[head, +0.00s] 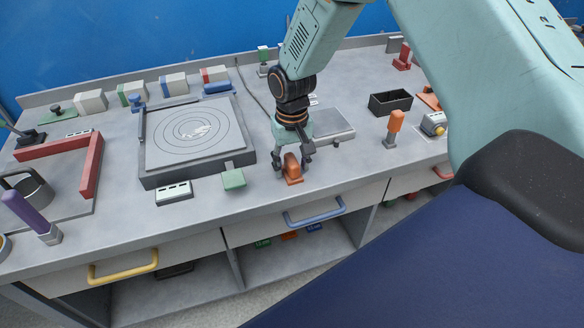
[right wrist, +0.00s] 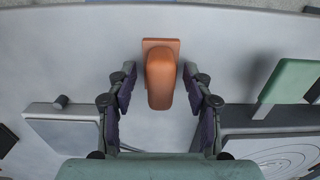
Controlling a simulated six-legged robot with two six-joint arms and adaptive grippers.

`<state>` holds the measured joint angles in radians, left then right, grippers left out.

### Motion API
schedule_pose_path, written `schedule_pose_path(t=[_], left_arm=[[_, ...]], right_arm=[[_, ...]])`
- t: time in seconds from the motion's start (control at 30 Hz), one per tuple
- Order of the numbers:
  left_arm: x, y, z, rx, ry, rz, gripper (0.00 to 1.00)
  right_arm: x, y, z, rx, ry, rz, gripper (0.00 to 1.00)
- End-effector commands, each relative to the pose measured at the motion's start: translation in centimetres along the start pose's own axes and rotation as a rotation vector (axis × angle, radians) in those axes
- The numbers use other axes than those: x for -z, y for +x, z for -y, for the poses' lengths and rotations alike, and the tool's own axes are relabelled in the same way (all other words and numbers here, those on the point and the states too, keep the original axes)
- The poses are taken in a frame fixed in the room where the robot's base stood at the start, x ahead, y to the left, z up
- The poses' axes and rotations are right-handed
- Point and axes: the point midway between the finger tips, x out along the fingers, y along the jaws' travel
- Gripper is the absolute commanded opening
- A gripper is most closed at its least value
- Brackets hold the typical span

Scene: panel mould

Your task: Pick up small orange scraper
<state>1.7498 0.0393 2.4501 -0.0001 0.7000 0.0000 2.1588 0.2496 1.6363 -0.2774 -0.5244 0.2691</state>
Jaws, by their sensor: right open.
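A small orange scraper (head: 292,168) lies on the grey bench near its front edge, with a rounded handle over a flat orange base. My right gripper (head: 291,165) points down over it, with a finger at either side. In the right wrist view the scraper (right wrist: 160,75) sits between the two open fingertips of the right gripper (right wrist: 158,80), with a gap on each side. The base end of the scraper reaches past the fingertips. My left gripper is not in view.
A green-handled tool (head: 233,178) lies left of the scraper beside the square mould plate (head: 190,133). A grey flat box (head: 330,124) stands behind. An upright orange-handled tool (head: 394,122) and a black open box (head: 390,102) are to the right. A blue drawer handle (head: 315,212) is below the front edge.

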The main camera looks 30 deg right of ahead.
Motion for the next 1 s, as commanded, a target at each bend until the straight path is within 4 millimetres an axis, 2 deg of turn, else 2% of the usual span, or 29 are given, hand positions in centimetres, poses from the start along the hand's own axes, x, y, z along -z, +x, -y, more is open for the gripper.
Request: schedule_pose_path(t=[0.2,0.8,1.0], left_arm=[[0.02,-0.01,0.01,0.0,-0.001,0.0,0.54],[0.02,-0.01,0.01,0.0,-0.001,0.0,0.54],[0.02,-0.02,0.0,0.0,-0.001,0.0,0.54]], right_arm=[[0.12,0.05,-0.05,0.0,-0.001,0.0,0.51],[0.09,0.04,-0.05,0.0,-0.001,0.001,0.0],[0.12,0.01,-0.05,0.0,-0.001,0.0,0.0]])
